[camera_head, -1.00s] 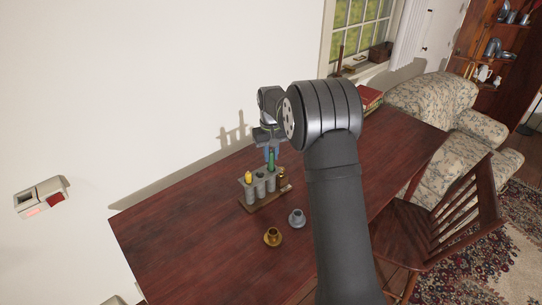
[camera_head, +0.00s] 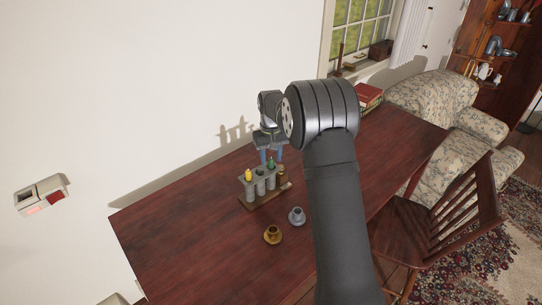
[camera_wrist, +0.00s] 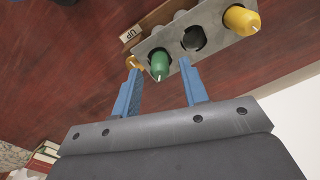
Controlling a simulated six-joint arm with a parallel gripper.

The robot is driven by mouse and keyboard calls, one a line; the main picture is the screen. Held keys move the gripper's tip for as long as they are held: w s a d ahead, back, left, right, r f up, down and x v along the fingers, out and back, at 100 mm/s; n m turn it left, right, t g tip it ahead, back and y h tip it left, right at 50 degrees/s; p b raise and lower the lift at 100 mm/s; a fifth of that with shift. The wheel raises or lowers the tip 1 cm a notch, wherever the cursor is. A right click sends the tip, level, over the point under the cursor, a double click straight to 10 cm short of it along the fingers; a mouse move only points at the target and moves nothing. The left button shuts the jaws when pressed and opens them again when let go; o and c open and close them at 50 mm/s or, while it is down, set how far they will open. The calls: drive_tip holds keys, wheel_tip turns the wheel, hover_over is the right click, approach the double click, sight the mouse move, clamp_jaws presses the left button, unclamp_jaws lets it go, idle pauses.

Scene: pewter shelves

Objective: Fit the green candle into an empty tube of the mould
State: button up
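The grey mould (camera_head: 260,187) is a row of upright tubes on a wooden base on the table. The green candle (camera_head: 271,161) stands in one of its tubes with only its top showing; it also shows in the wrist view (camera_wrist: 160,65). The neighbouring tube (camera_wrist: 193,39) is empty and dark inside. A yellow candle (camera_wrist: 241,19) is in the tube at the far end. My gripper (camera_head: 271,157) is open above the mould. In the wrist view its blue fingers stand apart on either side of the green candle, with gaps and not touching it.
A brass candle holder (camera_head: 273,236) and a pewter one (camera_head: 297,216) stand in front of the mould. An amber-brown thing (camera_wrist: 134,62) shows at the mould's other end, partly behind a finger. The table's left part (camera_head: 180,230) is clear.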

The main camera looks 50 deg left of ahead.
drive_tip(key=shift+r, duration=0.1)
wheel_tip(320, 180, up, 13)
idle(0.6)
wheel_tip(320, 180, down, 13)
drive_tip(key=shift+f, duration=0.15)
drive_tip(key=shift+r, duration=0.4)
idle(0.5)
